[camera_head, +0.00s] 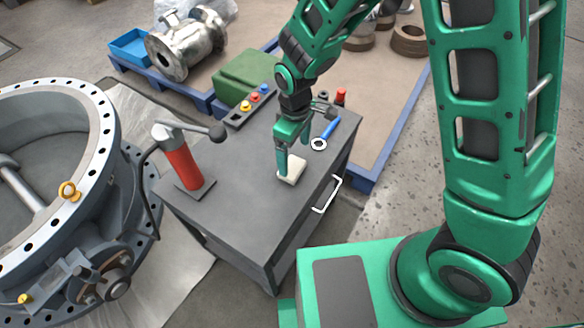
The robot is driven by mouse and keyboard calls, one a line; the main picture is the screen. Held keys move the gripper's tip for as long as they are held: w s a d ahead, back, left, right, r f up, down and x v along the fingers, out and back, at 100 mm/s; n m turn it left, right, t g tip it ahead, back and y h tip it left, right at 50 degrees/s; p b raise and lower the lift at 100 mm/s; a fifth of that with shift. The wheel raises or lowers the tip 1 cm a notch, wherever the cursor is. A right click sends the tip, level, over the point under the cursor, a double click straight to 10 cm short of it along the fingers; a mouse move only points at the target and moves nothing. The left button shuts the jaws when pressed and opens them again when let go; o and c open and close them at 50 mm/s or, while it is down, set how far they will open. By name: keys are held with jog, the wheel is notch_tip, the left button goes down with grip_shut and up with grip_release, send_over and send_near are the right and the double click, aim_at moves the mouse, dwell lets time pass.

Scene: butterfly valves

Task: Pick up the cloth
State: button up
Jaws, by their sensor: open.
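The cloth (293,171) is a small folded cream-white piece lying on the dark grey cart top (241,166), toward its right side. My gripper (286,167) is green and points down at the cloth. Its jaws are open, with one finger at the cloth's left edge and the other behind it at its far side. The fingers partly cover the cloth. Whether the fingertips touch the cloth or the cart top cannot be told.
A red hand pump (180,163) with a lever stands on the cart's left. A blue-handled wrench (325,134), a red-capped item (340,97) and a button box (249,105) lie behind the gripper. A large flanged valve (105,135) stands left of the cart. The cart's front is bare.

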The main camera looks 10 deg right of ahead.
aim_at(292, 166)
jog(key=shift+a+f, duration=0.15)
jog(key=shift+f, duration=1.25)
jog(key=shift+a+f, duration=0.15)
jog(key=shift+f, duration=1.2)
jog(key=c, duration=1.1)
